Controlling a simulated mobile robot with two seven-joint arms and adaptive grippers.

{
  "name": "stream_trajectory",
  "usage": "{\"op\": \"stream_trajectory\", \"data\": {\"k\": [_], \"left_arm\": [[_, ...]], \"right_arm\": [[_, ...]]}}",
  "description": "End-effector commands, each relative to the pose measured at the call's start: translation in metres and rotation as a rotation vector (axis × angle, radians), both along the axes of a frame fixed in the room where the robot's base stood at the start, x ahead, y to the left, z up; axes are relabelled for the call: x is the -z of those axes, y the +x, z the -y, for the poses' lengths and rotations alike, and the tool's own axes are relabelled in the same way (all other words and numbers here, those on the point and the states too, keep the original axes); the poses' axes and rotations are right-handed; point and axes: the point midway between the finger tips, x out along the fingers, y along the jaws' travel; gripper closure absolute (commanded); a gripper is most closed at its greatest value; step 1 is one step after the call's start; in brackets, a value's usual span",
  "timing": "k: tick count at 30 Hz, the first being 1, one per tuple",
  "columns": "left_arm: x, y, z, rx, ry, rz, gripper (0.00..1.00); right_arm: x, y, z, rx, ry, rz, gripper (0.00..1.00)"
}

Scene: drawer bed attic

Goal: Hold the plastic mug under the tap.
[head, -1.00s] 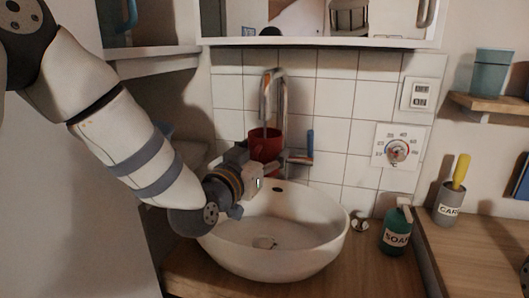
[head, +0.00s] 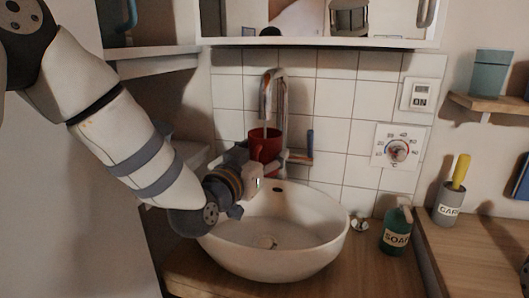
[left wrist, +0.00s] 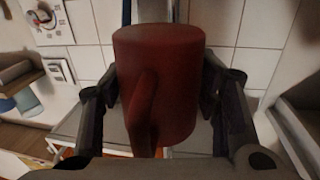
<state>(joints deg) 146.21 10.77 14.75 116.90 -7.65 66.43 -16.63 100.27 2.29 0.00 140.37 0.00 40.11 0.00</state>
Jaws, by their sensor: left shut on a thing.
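The red plastic mug (head: 264,144) is at the back of the white basin (head: 330,238), below the spout of the metal tap (head: 266,92). A thin stream seems to fall from the spout toward the mug. My left gripper (head: 270,167) is shut on the mug. In the left wrist view the mug (left wrist: 158,85) stands between the two fingers of my left gripper (left wrist: 160,105), with its handle toward the camera. The inside of the mug is hidden. My right gripper is not in view.
A green soap bottle (head: 396,232) stands right of the basin on the wooden counter (head: 350,275). A grey cup with a yellow handle (head: 448,203) stands farther right. A cabinet (head: 320,42) hangs above the tap, and a tiled wall is close behind.

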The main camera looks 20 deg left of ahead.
Motion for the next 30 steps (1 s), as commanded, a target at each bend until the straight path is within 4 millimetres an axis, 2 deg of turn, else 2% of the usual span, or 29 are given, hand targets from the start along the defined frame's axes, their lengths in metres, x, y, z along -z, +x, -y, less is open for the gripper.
{"op": "stream_trajectory", "data": {"k": [8,12,19,30], "left_arm": [[-0.002,-0.002,0.000,0.000,0.001,0.002,0.72],[-0.010,-0.028,0.000,0.001,0.000,0.013,0.72],[0.000,-0.061,-0.002,0.000,0.000,0.000,0.72],[-0.001,-0.063,-0.002,0.000,0.000,0.001,0.72]], "right_arm": [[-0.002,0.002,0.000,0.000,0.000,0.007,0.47],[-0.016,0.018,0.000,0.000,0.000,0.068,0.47],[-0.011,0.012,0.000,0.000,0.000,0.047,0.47],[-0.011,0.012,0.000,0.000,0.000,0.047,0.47]]}}
